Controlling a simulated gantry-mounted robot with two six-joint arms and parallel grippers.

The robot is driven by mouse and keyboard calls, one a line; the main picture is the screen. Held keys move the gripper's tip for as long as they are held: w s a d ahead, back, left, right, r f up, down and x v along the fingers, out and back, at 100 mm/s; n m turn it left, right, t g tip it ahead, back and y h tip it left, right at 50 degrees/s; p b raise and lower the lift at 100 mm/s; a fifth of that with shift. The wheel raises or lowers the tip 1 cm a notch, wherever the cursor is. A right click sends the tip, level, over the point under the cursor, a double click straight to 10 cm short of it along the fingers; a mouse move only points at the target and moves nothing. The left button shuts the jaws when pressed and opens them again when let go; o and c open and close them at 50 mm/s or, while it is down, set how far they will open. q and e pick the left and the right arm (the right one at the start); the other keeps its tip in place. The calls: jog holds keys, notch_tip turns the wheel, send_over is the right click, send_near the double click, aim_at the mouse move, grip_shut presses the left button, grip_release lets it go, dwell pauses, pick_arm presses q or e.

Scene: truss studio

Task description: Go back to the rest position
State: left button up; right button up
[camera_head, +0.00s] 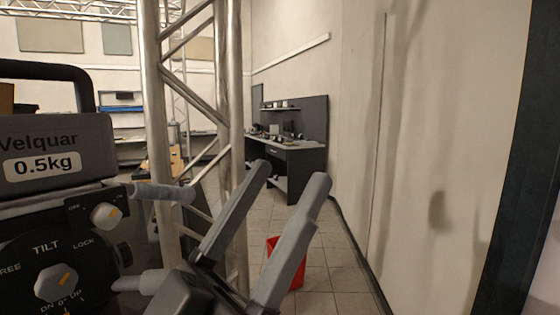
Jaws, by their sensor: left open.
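My left gripper (291,184) shows at the lower middle of the head view. Its two grey fingers point up and to the right and stand apart, with nothing between them. To its left is a dark device with a block labelled "Velquar 0.5kg" (95,140) and a panel with TILT (22,247) lettering and knobs. A grey handle (165,193) sticks out from the device towards the truss, left of the gripper and apart from its fingertips. My right gripper is not in view.
A metal truss column (152,90) stands just behind the gripper. A red bin (297,277) is on the tiled floor beyond the fingers. A dark desk (300,158) stands at the back. A pale wall (440,120) fills the right side.

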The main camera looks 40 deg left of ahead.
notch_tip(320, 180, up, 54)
jog(key=p, duration=5.4)
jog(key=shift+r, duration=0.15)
